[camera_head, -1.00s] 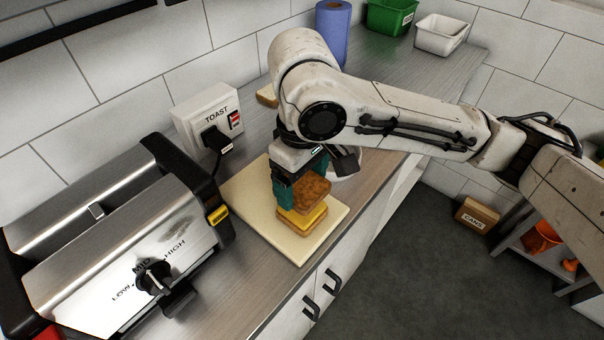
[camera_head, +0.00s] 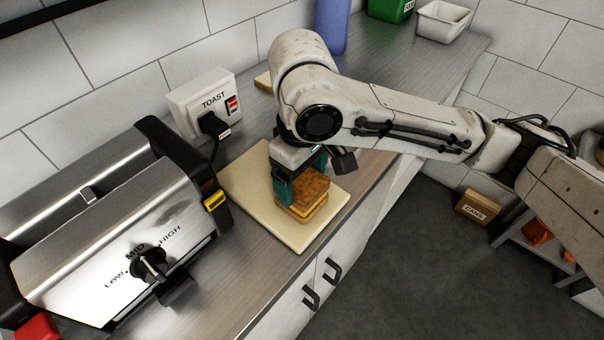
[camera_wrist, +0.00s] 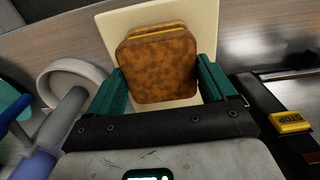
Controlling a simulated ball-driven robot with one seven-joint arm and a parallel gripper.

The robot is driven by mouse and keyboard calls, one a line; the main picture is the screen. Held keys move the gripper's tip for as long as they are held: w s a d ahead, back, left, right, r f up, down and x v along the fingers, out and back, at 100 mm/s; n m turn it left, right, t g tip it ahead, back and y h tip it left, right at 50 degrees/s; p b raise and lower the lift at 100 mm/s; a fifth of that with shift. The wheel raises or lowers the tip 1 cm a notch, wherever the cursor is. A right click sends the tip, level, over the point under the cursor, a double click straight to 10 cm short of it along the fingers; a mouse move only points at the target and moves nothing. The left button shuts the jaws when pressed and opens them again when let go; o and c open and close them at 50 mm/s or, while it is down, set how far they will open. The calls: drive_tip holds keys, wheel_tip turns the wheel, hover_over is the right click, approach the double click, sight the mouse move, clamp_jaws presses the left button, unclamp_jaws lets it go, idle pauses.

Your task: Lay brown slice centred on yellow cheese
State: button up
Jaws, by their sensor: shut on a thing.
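The brown slice (camera_head: 303,190) lies flat on top of the yellow cheese (camera_head: 308,210), or just above it; I cannot tell whether they touch. A lower bread slice (camera_head: 300,215) is under the cheese on the pale board (camera_head: 248,166). My gripper (camera_head: 300,183) points down and is shut on the brown slice, with a teal finger at its left. In the wrist view the brown slice (camera_wrist: 158,65) sits between both teal fingers. A thin strip of yellow cheese (camera_wrist: 158,31) and the lower bread show past its far edge. Most of the cheese is hidden beneath the slice.
A steel toaster press (camera_head: 110,235) stands left of the board, with a TOAST switch box (camera_head: 205,101) behind it. A bread piece (camera_head: 263,80) lies behind my arm. A blue roll (camera_head: 332,25) and bins stand farther back. The counter's front edge is close to the board.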

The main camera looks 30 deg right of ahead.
drive_tip(key=shift+f+b, duration=0.3)
drive_tip(key=shift+f, duration=0.25)
drive_tip(key=o, duration=0.8)
drive_tip(key=shift+o, duration=0.2)
wheel_tip(320, 180, up, 11)
drive_tip(key=p, duration=0.1)
drive_tip(key=shift+f, duration=0.15)
idle(0.4)
